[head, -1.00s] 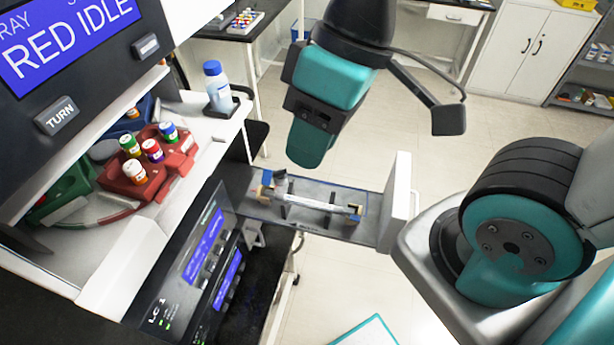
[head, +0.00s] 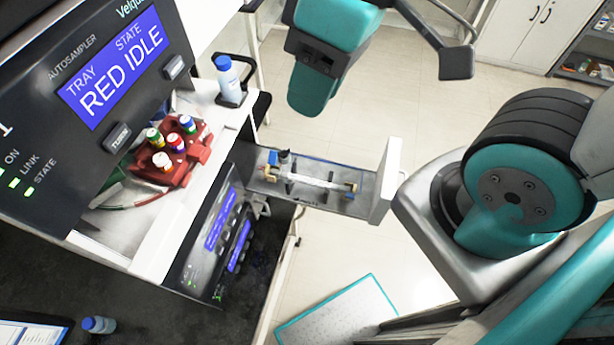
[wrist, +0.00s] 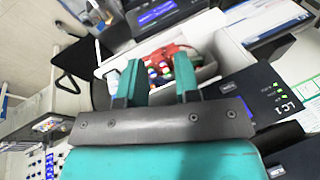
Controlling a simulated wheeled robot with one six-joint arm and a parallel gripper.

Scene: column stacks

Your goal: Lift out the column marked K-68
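An opened drawer (head: 345,203) sticks out to the right of the instrument stack in the head view. A slim silvery column (head: 312,180) lies along it between holders, with tan and blue pieces near its ends. No K-68 mark can be read. My arm's teal end hangs above and behind the drawer, apart from the column; its fingers cannot be made out there. In the wrist view my gripper (wrist: 158,66) has its two teal fingers apart with nothing held between them. They point toward the instrument's vial shelf, and the column cannot be made out there.
A red vial rack (head: 183,160) with colour-capped vials sits on the shelf left of the drawer. A blue-capped bottle (head: 229,80) stands behind it. The display (head: 110,70) reads RED IDLE. A teal-edged panel (head: 340,312) is below the drawer. Floor beyond the drawer is clear.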

